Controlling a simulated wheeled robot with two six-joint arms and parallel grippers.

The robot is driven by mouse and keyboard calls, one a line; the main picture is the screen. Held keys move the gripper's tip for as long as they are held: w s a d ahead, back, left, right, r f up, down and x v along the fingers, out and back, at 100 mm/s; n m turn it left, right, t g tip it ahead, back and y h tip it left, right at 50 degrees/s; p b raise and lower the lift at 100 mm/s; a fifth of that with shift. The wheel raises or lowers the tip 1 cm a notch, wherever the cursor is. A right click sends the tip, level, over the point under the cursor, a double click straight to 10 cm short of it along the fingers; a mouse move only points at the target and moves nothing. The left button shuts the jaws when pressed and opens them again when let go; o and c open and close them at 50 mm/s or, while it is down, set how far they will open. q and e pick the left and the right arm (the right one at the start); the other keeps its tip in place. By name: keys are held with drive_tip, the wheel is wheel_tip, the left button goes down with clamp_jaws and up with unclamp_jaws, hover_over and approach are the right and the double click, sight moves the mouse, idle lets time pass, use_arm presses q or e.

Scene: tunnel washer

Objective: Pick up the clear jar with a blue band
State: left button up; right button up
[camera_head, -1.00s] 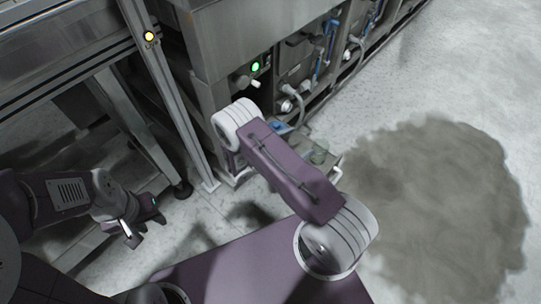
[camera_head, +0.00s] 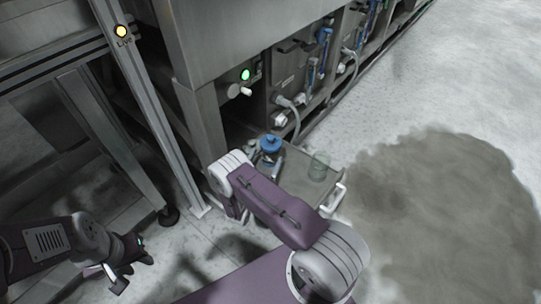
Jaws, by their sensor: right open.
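My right arm reaches across the near side of the cart. Only a small part of my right gripper (camera_head: 238,213) seems to show below the white wrist joint, open and apart from the jar. My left gripper (camera_head: 130,270) hangs low at the left, far from the jar; its jaw gap is unclear.
A steel machine with a green lamp (camera_head: 245,75), hoses and valves stands behind the cart. A metal frame with a yellow lamp (camera_head: 121,31) rises at the left. A dark wet patch (camera_head: 440,215) covers the floor at right, with open floor around it.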

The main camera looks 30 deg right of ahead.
sight(268, 157)
drive_tip(key=b+x, duration=0.3)
drive_tip(key=x, duration=0.1)
drive_tip(key=shift+d+f, duration=0.15)
drive_tip(key=shift+d, duration=0.15)
drive_tip(key=shift+w+d, duration=0.15)
drive_tip(key=shift+w, duration=0.05)
drive_tip(key=shift+r, duration=0.25)
clamp_jaws()
